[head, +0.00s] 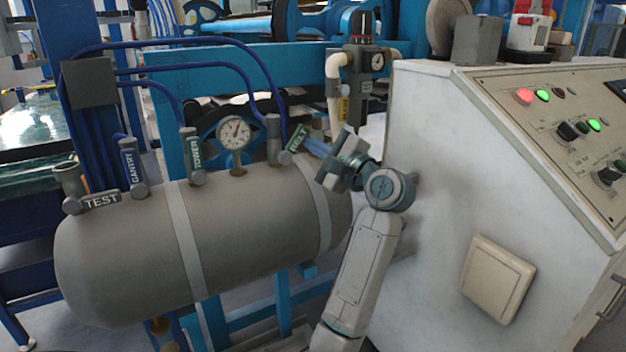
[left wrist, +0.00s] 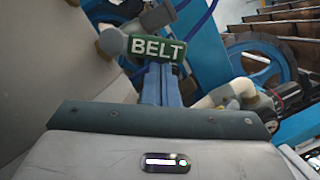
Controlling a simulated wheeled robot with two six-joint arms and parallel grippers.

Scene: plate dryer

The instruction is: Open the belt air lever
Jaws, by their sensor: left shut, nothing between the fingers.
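The belt air lever (head: 297,138) is a green handle, tilted up to the right, on a grey valve at the right end of the grey tank (head: 255,210). In the left wrist view its green BELT label (left wrist: 157,49) lies across the picture, joined to a round grey valve (left wrist: 113,41) at its left. My left gripper (head: 314,146) is just right of the lever, with its blue fingers pointing at it. In the left wrist view the fingers (left wrist: 160,72) are shut, with tips at the label's lower edge. I cannot tell whether they touch it. My right gripper is not in view.
The tank also bears a blue GANTRY lever (head: 129,163) and a green TOWER lever (head: 196,152), both upright, a nearly level TEST lever (head: 101,199) and a pressure gauge (head: 234,133). Blue hoses rise behind. A white control cabinet (head: 440,180) stands close right of my left arm.

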